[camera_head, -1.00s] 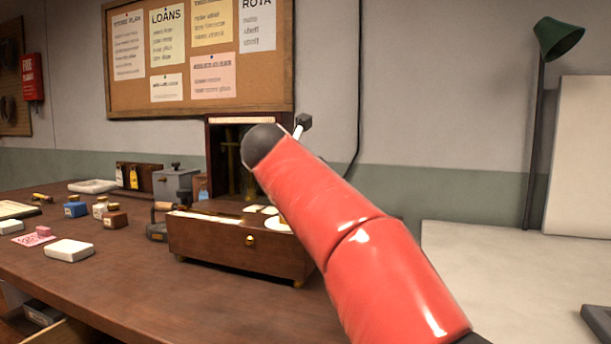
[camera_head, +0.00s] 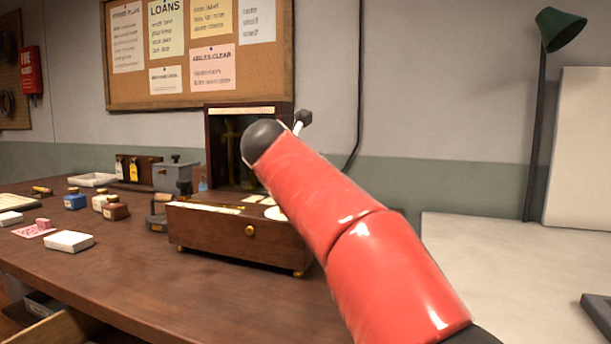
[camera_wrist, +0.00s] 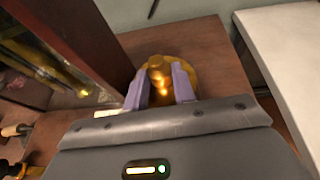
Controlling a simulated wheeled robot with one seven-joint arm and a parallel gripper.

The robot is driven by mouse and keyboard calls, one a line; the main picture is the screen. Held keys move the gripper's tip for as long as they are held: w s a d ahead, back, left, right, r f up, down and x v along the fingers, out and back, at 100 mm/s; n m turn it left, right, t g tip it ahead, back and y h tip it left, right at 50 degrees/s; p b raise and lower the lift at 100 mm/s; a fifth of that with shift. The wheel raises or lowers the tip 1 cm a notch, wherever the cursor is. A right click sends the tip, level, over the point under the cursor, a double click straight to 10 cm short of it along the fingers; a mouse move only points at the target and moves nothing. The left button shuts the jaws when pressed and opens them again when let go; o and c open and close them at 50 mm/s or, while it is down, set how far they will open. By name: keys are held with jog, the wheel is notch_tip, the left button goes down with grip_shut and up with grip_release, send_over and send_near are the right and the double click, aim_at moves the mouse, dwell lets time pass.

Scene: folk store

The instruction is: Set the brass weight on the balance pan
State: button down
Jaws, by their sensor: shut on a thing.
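In the wrist view, my gripper (camera_wrist: 160,88) has its two pale purple fingers closed on the knob of the brass weight (camera_wrist: 158,66). The weight's round golden body shows beyond the fingers, above brown wood; I cannot tell whether it touches the wood. The balance stands in a dark wooden case (camera_head: 216,150) in the head view, behind a wooden box with a brass knob (camera_head: 235,238). A white round dish, perhaps the balance pan (camera_head: 275,213), is partly covered by my red arm. In the wrist view the case (camera_wrist: 85,45) is left of my gripper.
The brown counter (camera_head: 140,275) holds a white box (camera_head: 69,241), small bottles (camera_head: 115,211) and a grey tin (camera_head: 177,176) left of the balance. A pale surface (camera_head: 480,265) with a green lamp (camera_head: 559,30) lies to the right. The counter's front middle is clear.

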jog(key=c, duration=1.1)
grip_release()
jog(key=shift+o, duration=0.2)
